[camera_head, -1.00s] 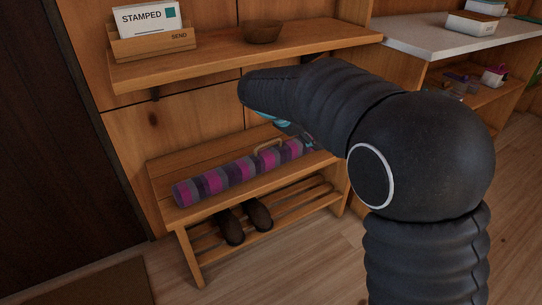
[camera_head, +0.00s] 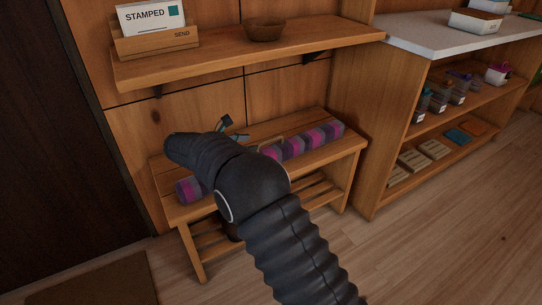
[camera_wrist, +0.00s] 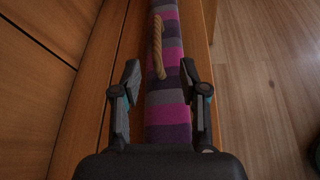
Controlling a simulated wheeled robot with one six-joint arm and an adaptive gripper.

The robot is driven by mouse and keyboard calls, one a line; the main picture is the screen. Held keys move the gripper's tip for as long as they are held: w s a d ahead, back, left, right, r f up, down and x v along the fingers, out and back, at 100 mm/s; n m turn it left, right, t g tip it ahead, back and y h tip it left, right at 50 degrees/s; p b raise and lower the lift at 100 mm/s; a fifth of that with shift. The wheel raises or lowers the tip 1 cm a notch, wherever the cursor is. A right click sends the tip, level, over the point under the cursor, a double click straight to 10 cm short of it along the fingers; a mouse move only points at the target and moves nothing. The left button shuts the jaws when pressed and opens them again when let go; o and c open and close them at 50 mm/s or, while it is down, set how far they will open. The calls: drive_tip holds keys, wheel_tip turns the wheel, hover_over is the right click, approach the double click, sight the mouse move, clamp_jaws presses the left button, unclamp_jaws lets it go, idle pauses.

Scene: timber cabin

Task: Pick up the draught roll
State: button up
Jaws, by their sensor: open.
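The draught roll (camera_head: 310,140) is a long striped cushion in purple, pink and grey, lying along the top of a wooden bench. My arm hides its middle part in the head view. A tan rope loop (camera_wrist: 158,47) is on the roll, towards its far part in the wrist view. My gripper (camera_wrist: 160,66) is open, with one finger on each side of the roll (camera_wrist: 166,110) as seen from above, and nothing is held. In the head view only bits of the gripper (camera_head: 232,130) show behind my arm. Whether the fingers touch the roll cannot be told.
The bench (camera_head: 345,153) stands against the plank wall, below a shelf (camera_head: 330,38) holding a bowl (camera_head: 265,30) and a card box (camera_head: 155,45). A shelf unit (camera_head: 385,150) stands to the right. The floor (camera_head: 440,240) at the right is clear.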

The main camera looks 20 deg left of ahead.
sight(264, 142)
drive_tip(key=x, duration=0.9)
drive_tip(key=shift+w+a+f+p, duration=0.1)
drive_tip(key=shift+w+a+p, duration=0.1)
drive_tip(key=shift+p, duration=0.1)
clamp_jaws()
